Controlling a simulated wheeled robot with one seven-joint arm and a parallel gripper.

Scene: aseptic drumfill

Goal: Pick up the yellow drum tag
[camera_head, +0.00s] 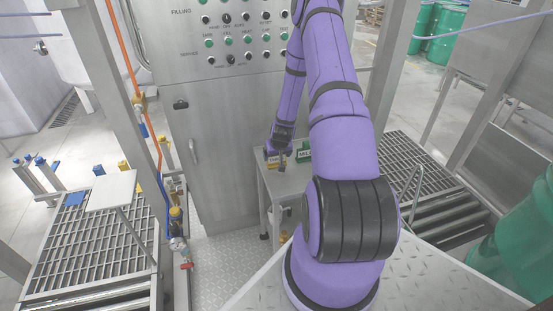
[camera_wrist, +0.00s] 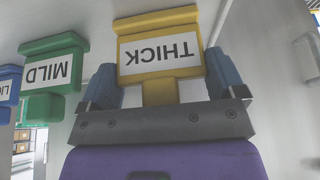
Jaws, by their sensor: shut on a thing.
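The yellow drum tag (camera_wrist: 160,45) has a white label reading THICK, upside down in the wrist view. My gripper (camera_wrist: 163,78) has one blue finger on each side of the tag and is shut on it. In the head view, my gripper (camera_head: 277,157) is low over the small steel table (camera_head: 285,185), with a bit of the yellow tag (camera_head: 269,155) showing beside it. The fingers hide the tag's side edges. I cannot tell whether the tag still touches the table.
A green tag (camera_wrist: 50,72) labelled MILD and a blue tag (camera_wrist: 8,88), cut off by the frame edge, stand to the left in the wrist view. The control cabinet (camera_head: 226,130) rises behind the table. A steel post (camera_head: 385,80) stands to the right.

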